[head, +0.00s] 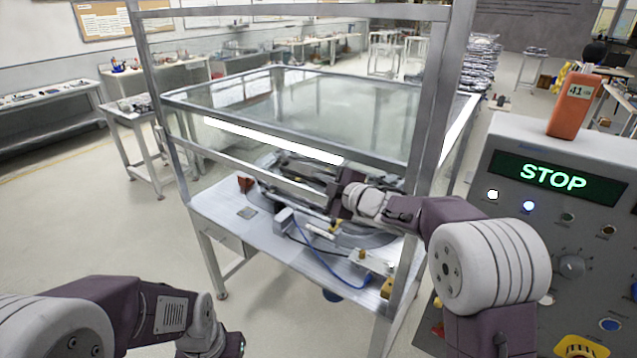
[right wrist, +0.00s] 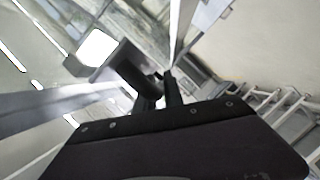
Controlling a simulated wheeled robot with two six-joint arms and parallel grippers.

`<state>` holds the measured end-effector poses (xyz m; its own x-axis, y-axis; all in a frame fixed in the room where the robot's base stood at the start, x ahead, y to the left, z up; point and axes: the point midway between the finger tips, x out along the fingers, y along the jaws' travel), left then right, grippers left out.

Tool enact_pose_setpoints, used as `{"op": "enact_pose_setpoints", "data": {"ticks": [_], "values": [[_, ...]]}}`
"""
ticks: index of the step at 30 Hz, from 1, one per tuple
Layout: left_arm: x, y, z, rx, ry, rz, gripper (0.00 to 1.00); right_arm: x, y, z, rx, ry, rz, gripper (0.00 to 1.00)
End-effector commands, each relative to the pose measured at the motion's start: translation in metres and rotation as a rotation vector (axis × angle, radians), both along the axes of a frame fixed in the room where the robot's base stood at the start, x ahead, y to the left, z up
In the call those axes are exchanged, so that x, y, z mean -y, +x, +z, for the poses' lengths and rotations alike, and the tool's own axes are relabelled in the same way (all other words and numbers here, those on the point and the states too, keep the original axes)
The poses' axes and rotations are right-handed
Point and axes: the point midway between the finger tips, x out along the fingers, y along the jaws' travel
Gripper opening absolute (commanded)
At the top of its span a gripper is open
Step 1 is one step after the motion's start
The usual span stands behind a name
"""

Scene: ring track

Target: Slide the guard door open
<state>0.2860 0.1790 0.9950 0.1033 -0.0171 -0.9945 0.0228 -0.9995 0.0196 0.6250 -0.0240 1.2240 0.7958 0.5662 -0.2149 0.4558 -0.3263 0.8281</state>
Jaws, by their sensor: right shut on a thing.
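The guard door is a clear panel with a pale metal lower rail (head: 255,166), at the front of the glazed guard housing between two tall posts. An open gap shows below the rail, with machine parts behind it. My right gripper (head: 338,203) is at this rail, right of its middle, and is shut on what looks like the door's handle. In the right wrist view the dark fingers (right wrist: 158,92) meet beside a grey bar-like part (right wrist: 112,72); the exact grip is partly hidden. My left arm is low at the left, with its fingers out of view.
The machine bed (head: 232,213) carries a blue hose and fittings below the door. A control panel (head: 560,215) reading STOP stands close on the right, with an orange device (head: 575,103) on top. Workbenches line the back left; the floor at left is clear.

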Motion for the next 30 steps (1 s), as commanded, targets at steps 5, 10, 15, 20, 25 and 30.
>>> {"op": "enact_pose_setpoints", "data": {"ticks": [5,10,15,20,25,30], "values": [[0.0,0.0,0.0,0.0,0.0,0.0,0.36,0.0,0.0,0.001,0.004,0.002,0.001,0.0],[0.0,0.0,0.0,0.0,0.0,0.0,0.36,0.0,0.0,0.001,0.003,0.001,0.001,0.22],[0.0,0.0,0.0,0.0,0.0,0.0,0.36,0.0,0.0,0.0,0.001,0.001,0.0,0.22],[0.0,0.0,-0.002,0.0,0.0,0.0,0.36,0.003,-0.003,0.001,0.002,0.001,-0.001,0.22],[0.0,0.0,-0.008,0.0,0.0,0.0,0.36,0.022,-0.029,0.008,0.003,0.001,-0.004,0.22],[0.0,0.0,-0.011,0.0,0.0,0.0,0.36,0.042,-0.058,0.016,0.003,0.001,-0.003,0.22]]}}
